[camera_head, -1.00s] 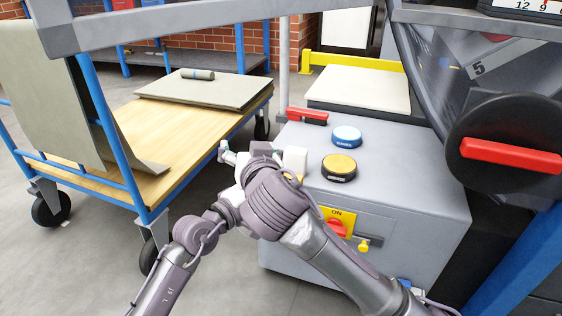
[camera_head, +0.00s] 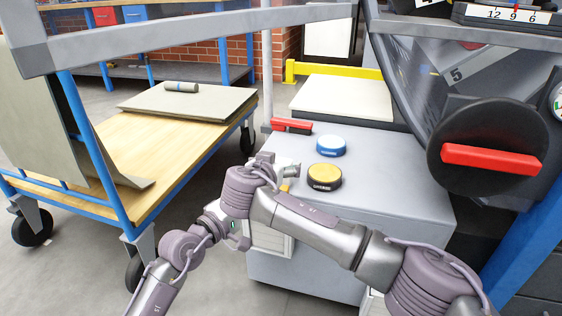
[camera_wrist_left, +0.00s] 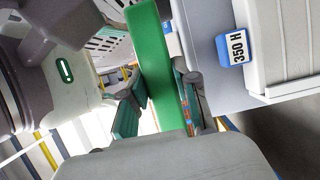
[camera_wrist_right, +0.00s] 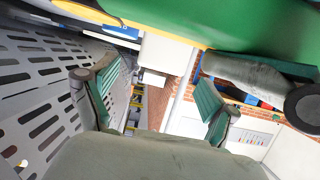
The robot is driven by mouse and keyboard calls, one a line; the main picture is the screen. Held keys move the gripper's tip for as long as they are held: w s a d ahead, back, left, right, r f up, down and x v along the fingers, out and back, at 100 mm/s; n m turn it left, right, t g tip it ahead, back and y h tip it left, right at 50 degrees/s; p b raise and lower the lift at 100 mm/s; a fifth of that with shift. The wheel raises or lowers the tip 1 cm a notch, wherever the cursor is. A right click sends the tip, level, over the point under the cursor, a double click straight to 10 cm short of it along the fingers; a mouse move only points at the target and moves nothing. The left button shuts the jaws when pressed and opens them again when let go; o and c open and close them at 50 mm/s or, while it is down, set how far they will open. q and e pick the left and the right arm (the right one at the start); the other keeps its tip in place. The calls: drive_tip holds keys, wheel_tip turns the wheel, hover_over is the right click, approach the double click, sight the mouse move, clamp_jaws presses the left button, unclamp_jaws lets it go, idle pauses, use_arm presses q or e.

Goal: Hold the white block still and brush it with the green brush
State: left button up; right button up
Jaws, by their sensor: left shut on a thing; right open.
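The green brush (camera_wrist_left: 153,65) stands between the fingers of my left gripper (camera_wrist_left: 158,100), which is shut on it. In the right wrist view the brush (camera_wrist_right: 245,22) fills the upper right, with a left-gripper finger beside it. My right gripper (camera_wrist_right: 155,100) is open, with nothing gripped between its teal-padded fingers. A pale boxy shape (camera_wrist_right: 165,52) shows beyond its fingers; I cannot tell whether it is the white block. In the head view both hands meet near the cabinet's left edge, and my arms hide most of them (camera_head: 275,168). I cannot clearly make out the block there.
A grey cabinet (camera_head: 390,200) bears a yellow button (camera_head: 324,176), a blue button (camera_head: 331,145) and a red-and-black item (camera_head: 291,126). A wooden-topped cart (camera_head: 165,145) with grey sheets stands left. A black wheel with a red handle (camera_head: 490,159) is at right.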

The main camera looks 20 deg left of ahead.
sight(281, 160)
drive_tip(key=shift+x, duration=1.85)
drive_tip(key=c, duration=1.3)
